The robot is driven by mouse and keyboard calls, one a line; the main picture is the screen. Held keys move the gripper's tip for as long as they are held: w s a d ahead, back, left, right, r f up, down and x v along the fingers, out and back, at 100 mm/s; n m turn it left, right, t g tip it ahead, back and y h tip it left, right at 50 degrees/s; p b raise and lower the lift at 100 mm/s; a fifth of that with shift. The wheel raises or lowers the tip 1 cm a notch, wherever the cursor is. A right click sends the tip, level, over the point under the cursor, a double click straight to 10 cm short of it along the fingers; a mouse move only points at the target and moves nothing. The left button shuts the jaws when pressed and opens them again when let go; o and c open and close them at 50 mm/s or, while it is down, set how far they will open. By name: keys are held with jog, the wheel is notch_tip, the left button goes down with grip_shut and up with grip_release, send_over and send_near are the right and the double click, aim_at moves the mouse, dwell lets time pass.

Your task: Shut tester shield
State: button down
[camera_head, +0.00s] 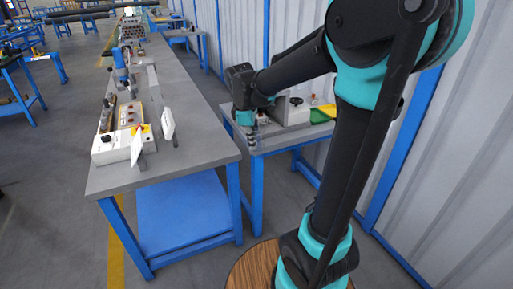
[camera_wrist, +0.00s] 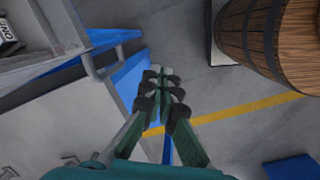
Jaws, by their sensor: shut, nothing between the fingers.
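A beige box with a dark red control panel (camera_head: 130,114), which looks like the tester, sits on the long grey bench at left in the head view. A white plate (camera_head: 167,124) stands upright at its right, and a smaller white piece (camera_head: 137,146) stands at its front. I cannot tell which is the shield. My gripper (camera_head: 250,148) points down by the second bench, right of the long bench and apart from the box. In the wrist view my gripper (camera_wrist: 164,82) is shut and empty, above the floor beside a blue-framed bench.
The long grey bench (camera_head: 205,150) has a blue frame and lower shelf. The second bench (camera_head: 285,137) bears a light grey unit (camera_head: 293,113) with yellow and green items, close to my arm. A wooden barrel (camera_wrist: 268,40) stands at top right in the wrist view.

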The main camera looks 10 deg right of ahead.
jog(key=w+a+r+n+h, duration=0.1)
jog(key=w+a+r+n, duration=0.3)
jog(key=n, duration=0.1)
jog(key=d+f, duration=0.6)
jog(key=f, duration=0.3)
jog(key=shift+w+d+f+g, duration=0.15)
jog(key=shift+w+f+g, duration=0.2)
jog(key=shift+f+g, duration=0.05)
jog(key=shift+d, duration=0.1)
